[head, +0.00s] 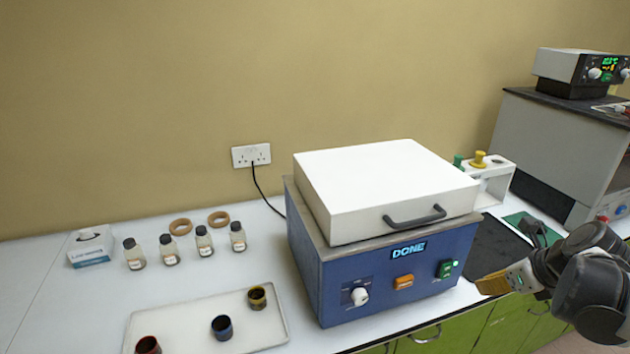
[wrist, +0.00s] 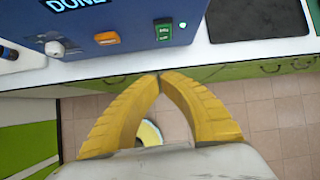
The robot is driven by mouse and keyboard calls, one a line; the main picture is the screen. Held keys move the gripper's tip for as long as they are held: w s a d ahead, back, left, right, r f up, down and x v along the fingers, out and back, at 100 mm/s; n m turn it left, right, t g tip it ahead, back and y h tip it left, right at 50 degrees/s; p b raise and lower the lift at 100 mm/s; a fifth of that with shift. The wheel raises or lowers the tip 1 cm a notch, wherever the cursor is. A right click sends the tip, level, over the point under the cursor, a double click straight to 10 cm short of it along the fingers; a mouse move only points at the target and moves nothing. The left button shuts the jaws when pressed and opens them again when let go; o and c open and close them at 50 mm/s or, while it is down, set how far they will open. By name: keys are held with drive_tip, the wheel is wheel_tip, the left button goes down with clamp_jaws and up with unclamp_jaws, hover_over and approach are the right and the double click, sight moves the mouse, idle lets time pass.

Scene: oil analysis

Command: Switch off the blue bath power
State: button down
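The blue bath (head: 335,290) stands on the white bench with its white lid (head: 385,180) down and a lit display (head: 408,249) reading "DONE". Its front has a white knob (head: 359,296), an orange switch (head: 403,281) and a green switch (head: 445,268). In the wrist view the green switch (wrist: 163,29) and the orange switch (wrist: 107,38) are both clear. My gripper (head: 482,287) is just right of the bath's front. Its yellow fingers meet at the tips in the wrist view (wrist: 159,76), shut and empty, apart from the green switch.
A tray (head: 185,326) with several small cups lies at front left, with several capped bottles (head: 169,250) behind it. A white stand (head: 497,178) and a dark mat (head: 490,250) are right of the bath. A cable runs to the wall socket (head: 251,155).

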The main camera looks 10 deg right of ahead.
sight(446, 271)
drive_tip(key=shift+d+m, duration=0.3)
drive_tip(key=shift+m, duration=0.1)
drive_tip(key=shift+s, duration=0.1)
drive_tip(key=w+b+x, duration=0.1)
drive_tip(key=b+x, duration=0.1)
drive_tip(key=x, duration=0.4)
drive_tip(key=w+r+b+x, duration=0.1)
drive_tip(key=b+x, duration=0.2)
drive_tip(key=x, duration=0.4)
drive_tip(key=shift+w+r, duration=0.2)
drive_tip(key=shift+r, duration=0.2)
drive_tip(key=shift+a+b, duration=0.1)
drive_tip(key=shift+b, duration=0.2)
